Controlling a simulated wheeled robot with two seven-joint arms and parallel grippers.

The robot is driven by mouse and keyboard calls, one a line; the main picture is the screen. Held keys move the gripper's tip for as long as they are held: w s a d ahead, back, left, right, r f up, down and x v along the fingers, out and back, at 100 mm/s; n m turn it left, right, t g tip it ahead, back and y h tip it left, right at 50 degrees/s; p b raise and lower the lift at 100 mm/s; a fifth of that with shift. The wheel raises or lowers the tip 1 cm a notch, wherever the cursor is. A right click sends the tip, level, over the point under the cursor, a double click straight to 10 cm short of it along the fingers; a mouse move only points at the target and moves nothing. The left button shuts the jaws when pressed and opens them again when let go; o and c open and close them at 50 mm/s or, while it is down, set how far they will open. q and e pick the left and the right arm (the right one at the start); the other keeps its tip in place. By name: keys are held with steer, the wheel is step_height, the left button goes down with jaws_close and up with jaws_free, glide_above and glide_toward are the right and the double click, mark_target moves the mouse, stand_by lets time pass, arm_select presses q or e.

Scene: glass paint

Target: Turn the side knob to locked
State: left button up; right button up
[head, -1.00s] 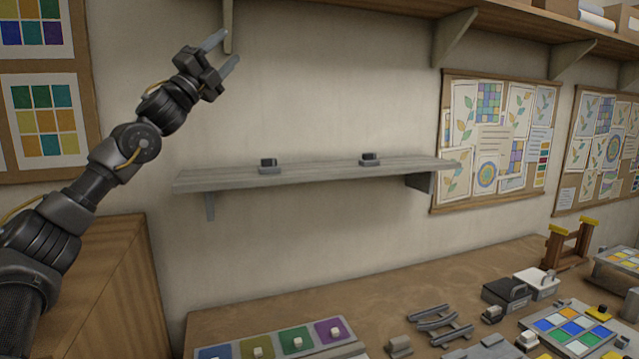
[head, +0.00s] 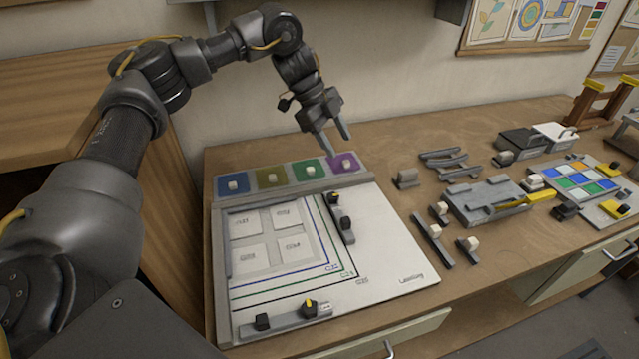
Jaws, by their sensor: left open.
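A white board with a grey frame (head: 221,268) lies on the table. On its right side a dark bar (head: 347,236) carries a black knob (head: 335,198) with a small yellow mark; this looks like the side knob. A second black knob (head: 309,307) with a yellow pointer sits on a grey bar along the board's front edge. Which way the side knob's mark points is too small to tell. My left gripper (head: 336,143) is open and empty, fingers pointing down above the purple tile, behind the side knob and apart from it. My right gripper is out of view.
Blue, olive, green and purple (head: 345,163) tiles with white pegs line the board's back. Grey blocks and rails (head: 445,160), a grey fixture (head: 484,198) and a colored-square panel (head: 580,178) stand to the right. A wooden cabinet (head: 165,220) stands left.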

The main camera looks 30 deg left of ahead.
mark_target(333, 196)
arm_select(q)
steer(key=s+a+f+n+g+y, duration=0.1)
steer(key=s+a+f+n, duration=0.1)
steer(key=s+a+f, duration=0.15)
steer(key=x, duration=1)
steer(key=shift+s+d+f, duration=0.3)
steer(key=shift+s+d, duration=0.05)
steer(key=shift+d, duration=0.15)
